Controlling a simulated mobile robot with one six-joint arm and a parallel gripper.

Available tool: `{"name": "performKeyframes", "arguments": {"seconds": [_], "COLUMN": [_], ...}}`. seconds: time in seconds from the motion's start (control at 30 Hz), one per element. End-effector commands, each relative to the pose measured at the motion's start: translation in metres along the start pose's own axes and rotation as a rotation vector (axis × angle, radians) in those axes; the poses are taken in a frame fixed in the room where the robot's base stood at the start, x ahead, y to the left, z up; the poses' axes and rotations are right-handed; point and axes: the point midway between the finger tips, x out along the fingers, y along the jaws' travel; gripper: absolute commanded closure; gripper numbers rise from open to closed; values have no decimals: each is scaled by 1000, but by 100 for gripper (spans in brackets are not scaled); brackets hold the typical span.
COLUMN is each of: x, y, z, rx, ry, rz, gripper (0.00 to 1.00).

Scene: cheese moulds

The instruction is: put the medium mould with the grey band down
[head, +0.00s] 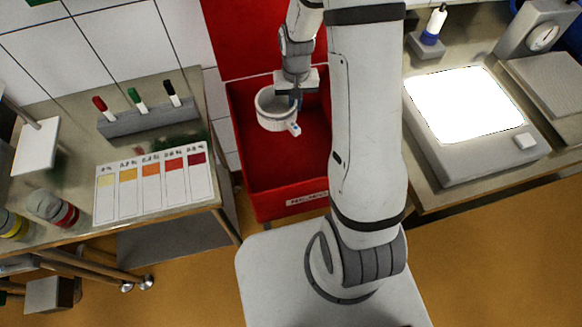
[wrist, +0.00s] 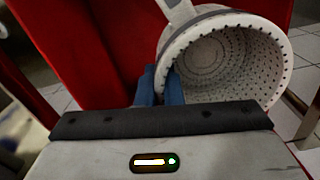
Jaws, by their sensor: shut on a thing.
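A white, round mould (head: 268,122) hangs from my gripper (head: 296,100) in the head view, above the red bin. In the wrist view the mould (wrist: 268,82) is tilted with its open mouth facing the camera. Its wall is full of small holes and it looks empty. The blue fingers of my gripper (wrist: 161,85) are shut on its rim at the left side.
The red bin (head: 262,205) has a white label on its front. On the left, a steel table holds a colour chart (head: 153,181) and a pen rack (head: 148,119). On the right, a bench holds a lit panel (head: 465,105). The bin floor I can see is bare.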

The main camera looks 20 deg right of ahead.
Motion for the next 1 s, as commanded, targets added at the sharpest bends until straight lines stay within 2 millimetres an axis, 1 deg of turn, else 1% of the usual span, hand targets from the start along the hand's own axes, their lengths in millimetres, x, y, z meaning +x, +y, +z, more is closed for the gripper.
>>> {"name": "performKeyframes", "arguments": {"seconds": [0.03,0.5,0.6,0.7,0.93,1.0], "x": [24,111,127,138,151,159], "y": [2,16,19,21,24,24], "z": [2,33,40,45,52,53], "rx": [22,235,275,308,348,352], "ry": [4,4,4,3,1,-2], "rz": [-1,-1,-1,-1,-1,0], "gripper": [100,100,100,100,100,100]}}
